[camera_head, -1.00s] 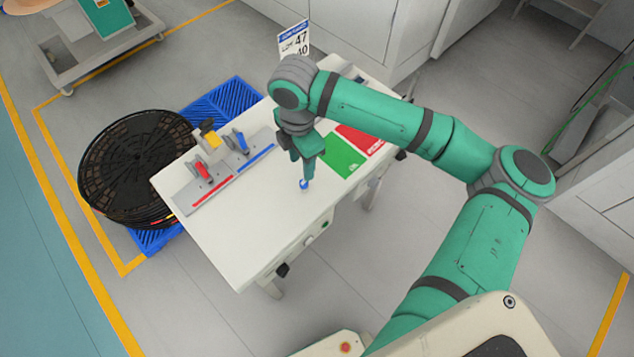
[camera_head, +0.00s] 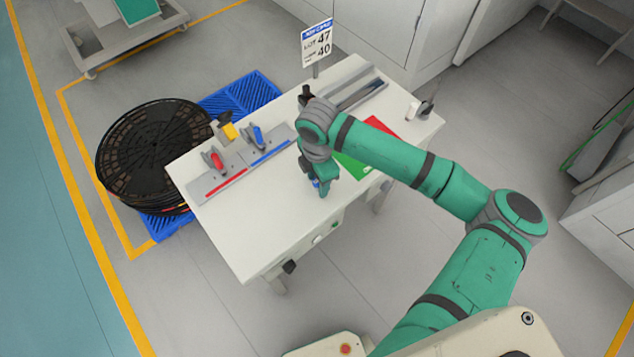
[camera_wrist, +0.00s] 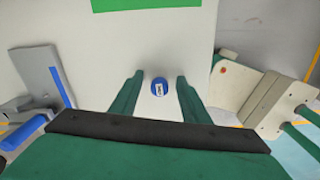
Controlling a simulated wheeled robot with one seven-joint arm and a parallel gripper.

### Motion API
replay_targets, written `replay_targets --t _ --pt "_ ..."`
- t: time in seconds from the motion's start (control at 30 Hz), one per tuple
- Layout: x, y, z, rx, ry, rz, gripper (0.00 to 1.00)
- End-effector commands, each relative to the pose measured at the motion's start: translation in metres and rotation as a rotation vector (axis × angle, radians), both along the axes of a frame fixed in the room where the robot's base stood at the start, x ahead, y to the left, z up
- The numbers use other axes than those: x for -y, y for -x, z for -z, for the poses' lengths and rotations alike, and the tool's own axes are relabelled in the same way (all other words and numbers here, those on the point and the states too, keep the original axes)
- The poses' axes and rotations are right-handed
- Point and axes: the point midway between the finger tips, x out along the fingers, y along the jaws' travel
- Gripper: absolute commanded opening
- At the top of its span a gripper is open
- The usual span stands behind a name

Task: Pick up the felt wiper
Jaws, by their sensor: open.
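A small round blue thing with a white label, likely the felt wiper (camera_wrist: 159,87), is on the white tabletop. In the wrist view it sits between my two green fingers, with a gap on each side. My gripper (camera_wrist: 160,80) is open and empty, pointing down over it. In the head view my gripper (camera_head: 322,187) is low over the table near its front right edge. The blue thing (camera_head: 316,183) is partly hidden there by the fingers.
The white table (camera_head: 245,225) carries a grey plate with red and blue clamps (camera_head: 235,165) at left. A green card (camera_head: 352,168) and red card (camera_head: 382,125) lie behind my gripper. A sign (camera_head: 316,43) stands at the back. A black reel (camera_head: 150,150) is left of the table.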

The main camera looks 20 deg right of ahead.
Motion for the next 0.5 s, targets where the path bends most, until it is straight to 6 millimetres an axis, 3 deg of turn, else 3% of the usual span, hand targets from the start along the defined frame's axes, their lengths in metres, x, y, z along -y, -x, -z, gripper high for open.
replay_targets --t 0.2,0.37,0.5 --pt "-0.0001 -0.0002 0.0007 0.001 0.000 0.000 0.40" --pt "-0.0001 -0.0003 0.0005 0.001 0.000 0.000 0.02" --pt "-0.0002 -0.0004 0.0003 0.001 0.000 -0.001 0.00"
